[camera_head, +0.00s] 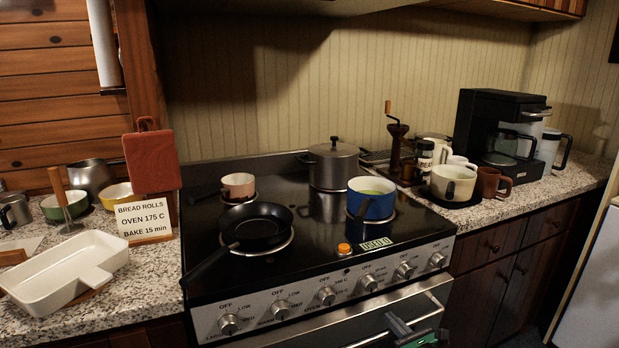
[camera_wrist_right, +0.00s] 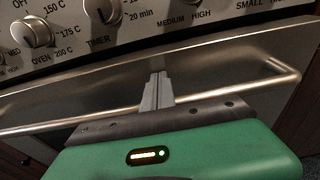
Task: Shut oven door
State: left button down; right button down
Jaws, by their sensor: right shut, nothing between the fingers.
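The oven door (camera_wrist_right: 225,65) is a metal front just below the knob panel, with a long bar handle (camera_wrist_right: 232,97) across it. In the head view the door's upper part (camera_head: 335,328) shows at the bottom edge, and its lower part is out of frame. The door stands close up under the panel; I cannot tell whether a small gap is left. My right gripper (camera_head: 390,320), green and grey, is at the handle. In the right wrist view its fingers (camera_wrist_right: 157,80) are shut and empty, pointing at the door across the handle. Contact is unclear. My left gripper is out of view.
The knob panel (camera_head: 326,297) runs above the door. On the black stovetop (camera_head: 310,240) stand a frying pan (camera_head: 257,226), a blue pot (camera_head: 371,198) and a lidded pot (camera_head: 333,165). The pan's handle juts over the front left edge. Counters with dishes flank the stove.

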jog(key=shift+p+v, duration=1)
jog(key=shift+p, duration=0.2)
jog(key=p+v, duration=0.1)
jog(key=v, duration=0.1)
jog(key=shift+s+d, duration=0.15)
jog(key=shift+s, duration=0.2)
jog(key=p+v, duration=0.3)
jog(key=v, duration=1.3)
jog(key=shift+s+d+p, duration=0.25)
jog(key=shift+s+p, duration=0.05)
jog(key=shift+p, duration=0.1)
